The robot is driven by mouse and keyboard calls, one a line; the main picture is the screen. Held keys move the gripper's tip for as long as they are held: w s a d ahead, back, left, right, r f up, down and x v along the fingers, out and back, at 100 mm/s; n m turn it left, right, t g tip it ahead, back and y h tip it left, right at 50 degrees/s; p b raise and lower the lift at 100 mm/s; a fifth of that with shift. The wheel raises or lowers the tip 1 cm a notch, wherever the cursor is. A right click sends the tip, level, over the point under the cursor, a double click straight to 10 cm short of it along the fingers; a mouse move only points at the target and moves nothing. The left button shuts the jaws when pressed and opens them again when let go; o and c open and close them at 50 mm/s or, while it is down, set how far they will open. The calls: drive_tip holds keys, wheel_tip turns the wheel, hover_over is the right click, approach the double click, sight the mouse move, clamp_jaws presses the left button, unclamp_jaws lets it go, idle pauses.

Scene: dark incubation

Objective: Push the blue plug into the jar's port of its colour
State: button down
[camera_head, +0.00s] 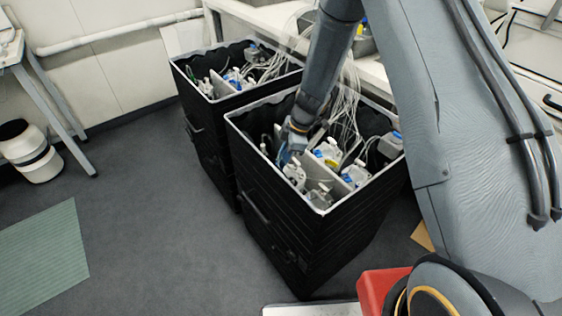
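My gripper (288,152) reaches down into the near black crate (262,197), at its left side. Its fingers are small and partly hidden, so I cannot tell whether they are open or shut. Something blue shows at the gripper's end; I cannot tell whether it is the blue plug, a jar's cap or a part of the gripper. A white jar (294,175) stands just below and right of the gripper. Another jar (327,152) with yellow and blue on top stands to the right, and a jar (356,174) with blue on top is nearer the right wall. The ports are too small to make out.
Loose clear tubes (347,105) hang into the near crate behind the jars. A second black crate (203,118) with more jars and tubes stands behind left. A white bin (30,152) stands at far left. The grey floor (150,210) on the left is mostly free.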

drive_tip(key=shift+f+b, duration=0.65)
drive_tip(key=shift+b, duration=0.05)
idle(0.4)
drive_tip(key=c, duration=1.7)
unclamp_jaws()
drive_tip(key=shift+c, duration=0.2)
drive_tip(key=shift+r, duration=0.1)
drive_tip(key=b+v, duration=0.1)
drive_tip(key=v, duration=0.5)
drive_tip(key=shift+w+d+r, duration=0.1)
drive_tip(key=shift+r, duration=0.1)
drive_tip(key=shift+d+r, duration=0.25)
drive_tip(key=shift+r, duration=0.4)
